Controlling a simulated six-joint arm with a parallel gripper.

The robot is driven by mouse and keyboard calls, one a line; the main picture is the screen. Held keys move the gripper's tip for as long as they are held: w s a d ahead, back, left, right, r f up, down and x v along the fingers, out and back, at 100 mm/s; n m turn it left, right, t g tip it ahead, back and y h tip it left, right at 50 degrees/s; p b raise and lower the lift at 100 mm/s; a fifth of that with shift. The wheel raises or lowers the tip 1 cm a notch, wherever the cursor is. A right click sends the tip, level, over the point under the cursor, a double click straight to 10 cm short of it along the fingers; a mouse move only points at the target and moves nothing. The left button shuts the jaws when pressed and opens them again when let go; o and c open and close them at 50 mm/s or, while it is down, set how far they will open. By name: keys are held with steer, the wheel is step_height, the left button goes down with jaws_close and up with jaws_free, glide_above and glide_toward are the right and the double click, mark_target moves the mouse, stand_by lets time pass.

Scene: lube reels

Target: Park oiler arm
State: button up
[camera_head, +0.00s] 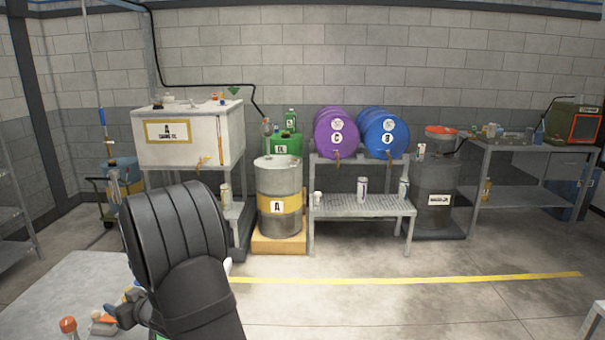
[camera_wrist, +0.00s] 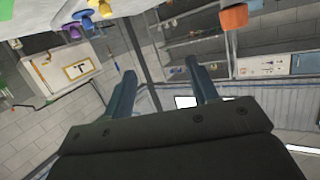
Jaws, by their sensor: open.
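I cannot tell which thing is the oiler arm. A thin upright rod with a blue grip (camera_head: 102,117) stands by the left wall in the head view. In the head view, my black arm fills the lower left, and part of my gripper (camera_head: 118,313) shows low beside it, above the near table. In the wrist view, my gripper (camera_wrist: 160,78) has its two blue-grey fingers apart, with nothing between them. A white tank (camera_head: 188,135) marked A stands at the left back; it also appears upside down in the wrist view (camera_wrist: 88,52).
A near table (camera_head: 75,270) holds small items, including an orange-capped bottle (camera_head: 68,325). Along the wall stand a grey drum (camera_head: 278,180), purple drum (camera_head: 335,135), blue drum (camera_head: 384,135) and dark waste drum (camera_head: 436,180). A workbench (camera_head: 520,147) is at right. Floor around the yellow line is clear.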

steer(key=shift+w+a+r+m+t+h, duration=0.3)
steer(key=shift+w+r+m+h, duration=0.2)
steer(key=shift+w+r+m, duration=0.1)
steer(key=shift+w+a+r+m+t+h, duration=0.2)
steer(key=shift+w+r+m+t+h, duration=0.1)
steer(key=shift+w+r+m+h, duration=0.25)
steer(key=shift+f, duration=0.1)
steer(key=shift+c, duration=0.2)
jaws_close()
steer(key=s+d+f+m+g+y, duration=0.2)
steer(key=s+d+f+m+g, duration=0.1)
steer(key=s+d+m, duration=0.25)
steer(key=s+d+f+m+g+y, duration=0.2)
steer(key=s+d+m+y, duration=0.15)
steer(key=s, duration=0.35)
steer(key=a+f, duration=0.2)
steer(key=a, duration=1)
steer(key=shift+s+a+m+h, duration=0.3)
steer(key=shift+s+a+m, duration=0.05)
steer(key=shift+s, duration=0.1)
